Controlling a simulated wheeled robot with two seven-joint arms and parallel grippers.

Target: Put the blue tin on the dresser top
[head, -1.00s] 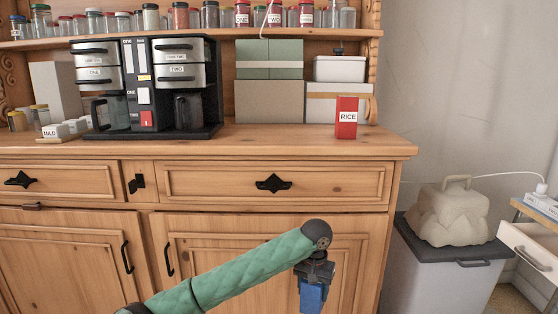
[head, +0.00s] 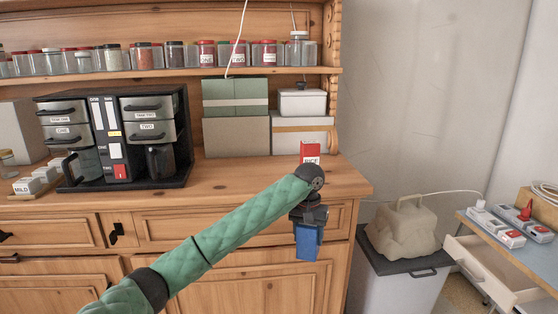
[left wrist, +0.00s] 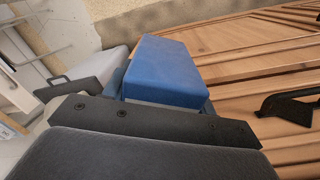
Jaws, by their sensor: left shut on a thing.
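The blue tin (head: 308,242) is held in my left gripper (head: 309,226), in front of the dresser's drawers and below the level of its top. In the left wrist view the blue tin (left wrist: 165,70) sits beyond the dark gripper body, with its far part in sight and its near end hidden. The left gripper is shut on it. The dresser top (head: 225,190) is a wooden surface behind and above the tin, with bare wood near its front edge. My right gripper is in neither view.
A red RICE box (head: 310,152) stands on the dresser top at the right, partly behind my left arm. A black coffee machine (head: 90,182) stands at the left. Boxes (head: 237,137) stand at the back. A grey bin (head: 385,285) is right of the dresser.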

